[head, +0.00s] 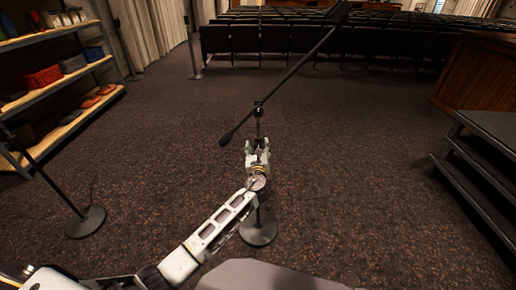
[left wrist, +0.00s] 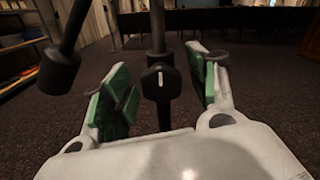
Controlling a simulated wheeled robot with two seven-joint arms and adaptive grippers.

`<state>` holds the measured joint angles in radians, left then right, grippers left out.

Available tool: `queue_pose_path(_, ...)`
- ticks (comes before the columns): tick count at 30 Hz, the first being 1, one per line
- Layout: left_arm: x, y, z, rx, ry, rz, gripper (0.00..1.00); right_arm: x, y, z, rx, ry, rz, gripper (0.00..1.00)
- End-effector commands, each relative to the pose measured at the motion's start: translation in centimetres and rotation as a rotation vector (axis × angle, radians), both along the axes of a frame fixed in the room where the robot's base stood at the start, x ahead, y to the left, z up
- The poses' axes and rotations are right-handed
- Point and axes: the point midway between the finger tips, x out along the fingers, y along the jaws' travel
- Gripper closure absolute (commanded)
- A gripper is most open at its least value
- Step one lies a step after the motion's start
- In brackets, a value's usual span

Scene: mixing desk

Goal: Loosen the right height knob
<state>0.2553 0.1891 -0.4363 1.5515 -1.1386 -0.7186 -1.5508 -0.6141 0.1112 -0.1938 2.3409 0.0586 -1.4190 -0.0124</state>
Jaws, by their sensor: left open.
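A black microphone stand (head: 258,228) with a round base and a tilted boom stands in the middle of the head view. Its height knob (left wrist: 160,82) is dark with a light mark and shows in the left wrist view, on the upright pole (left wrist: 158,30). My left gripper (head: 258,147) is at the pole, below the boom joint. In the left wrist view, its green-padded fingers are open on either side of the knob, with gaps showing. In the head view the gripper hides the knob. My right gripper is not in view.
The boom (head: 290,75) slopes up to the right, its counterweight (head: 225,140) hanging left of the pole, near my gripper. A second stand (head: 86,222) is at the left, by a shelf (head: 60,75). Dark steps (head: 480,165) stand at the right. Carpet between is clear.

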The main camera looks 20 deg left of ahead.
Motion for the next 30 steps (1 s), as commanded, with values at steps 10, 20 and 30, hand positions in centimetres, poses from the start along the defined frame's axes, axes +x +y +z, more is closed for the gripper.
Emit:
queue_pose_path(10, -0.03, -0.01, -0.01, 0.0, 0.0, 0.0, 0.82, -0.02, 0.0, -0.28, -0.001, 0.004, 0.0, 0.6)
queue_pose_path(20, -0.04, -0.01, -0.04, -0.019, -0.006, 0.0, 0.88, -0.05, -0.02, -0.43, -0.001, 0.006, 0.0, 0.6)
queue_pose_path(30, -0.08, -0.02, -0.11, -0.156, -0.044, -0.001, 0.88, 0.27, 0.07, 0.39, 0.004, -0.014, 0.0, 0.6)
